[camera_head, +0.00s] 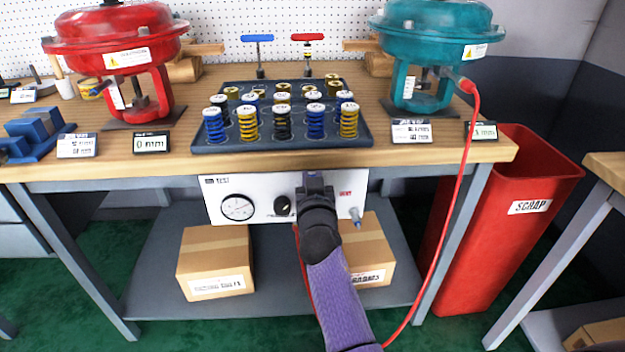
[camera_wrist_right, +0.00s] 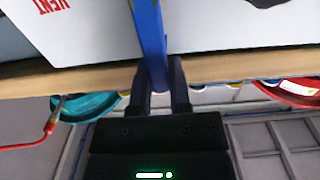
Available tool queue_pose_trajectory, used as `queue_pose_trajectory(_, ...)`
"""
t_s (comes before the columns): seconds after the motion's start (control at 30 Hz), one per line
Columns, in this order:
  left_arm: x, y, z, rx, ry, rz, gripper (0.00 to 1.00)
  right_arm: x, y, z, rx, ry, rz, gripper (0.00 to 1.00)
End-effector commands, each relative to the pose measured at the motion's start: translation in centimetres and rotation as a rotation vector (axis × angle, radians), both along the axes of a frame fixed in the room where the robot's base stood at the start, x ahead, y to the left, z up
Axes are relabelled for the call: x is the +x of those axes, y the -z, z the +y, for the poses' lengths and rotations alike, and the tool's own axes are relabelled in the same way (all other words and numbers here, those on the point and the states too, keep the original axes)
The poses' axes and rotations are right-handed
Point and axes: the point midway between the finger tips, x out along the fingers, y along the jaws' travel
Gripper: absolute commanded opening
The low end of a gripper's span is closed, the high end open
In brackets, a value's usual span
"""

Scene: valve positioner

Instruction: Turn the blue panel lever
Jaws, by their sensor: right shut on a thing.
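The white control panel (camera_head: 235,187) hangs under the front edge of the workbench, with a round gauge (camera_head: 238,208) and a black knob (camera_head: 282,205). My right gripper (camera_head: 314,186) is at the panel, right of the knob, and hides most of what is there. In the right wrist view the blue panel lever (camera_wrist_right: 149,32) runs down from the top edge to between the two dark fingers of my right gripper (camera_wrist_right: 160,82), which are shut on its end. The lever's pivot is out of that view. My left gripper is not in view.
A tray (camera_head: 215,149) of coloured springs stands on the bench, between a red actuator (camera_head: 115,40) and a teal actuator (camera_head: 437,35). A red hose (camera_head: 455,195) hangs right of my arm. Boxes (camera_head: 215,262) sit on the lower shelf. A red scrap bin (camera_head: 500,220) stands right.

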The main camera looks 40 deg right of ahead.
Motion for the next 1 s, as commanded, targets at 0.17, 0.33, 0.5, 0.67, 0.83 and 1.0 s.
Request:
queue_pose_trajectory(0.17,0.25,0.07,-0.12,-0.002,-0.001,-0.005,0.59,-0.01,0.07,0.03,0.001,-0.001,0.001,0.0)
queue_pose_trajectory(0.33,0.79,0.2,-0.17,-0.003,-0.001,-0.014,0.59,0.0,0.08,0.04,0.001,-0.001,0.002,0.0)
queue_pose_trajectory(0.5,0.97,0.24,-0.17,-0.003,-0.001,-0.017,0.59,0.0,0.09,0.04,0.001,-0.001,0.002,0.0)
queue_pose_trajectory(0.67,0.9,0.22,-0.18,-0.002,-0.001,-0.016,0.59,0.0,0.1,0.04,0.001,-0.001,0.002,0.0)
queue_pose_trajectory(0.83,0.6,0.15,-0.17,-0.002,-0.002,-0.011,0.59,-0.02,0.1,0.02,0.004,0.0,0.0,0.0)
queue_pose_trajectory(1.0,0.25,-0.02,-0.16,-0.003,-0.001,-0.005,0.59,-0.17,0.09,-0.21,0.039,0.001,-0.02,0.0)
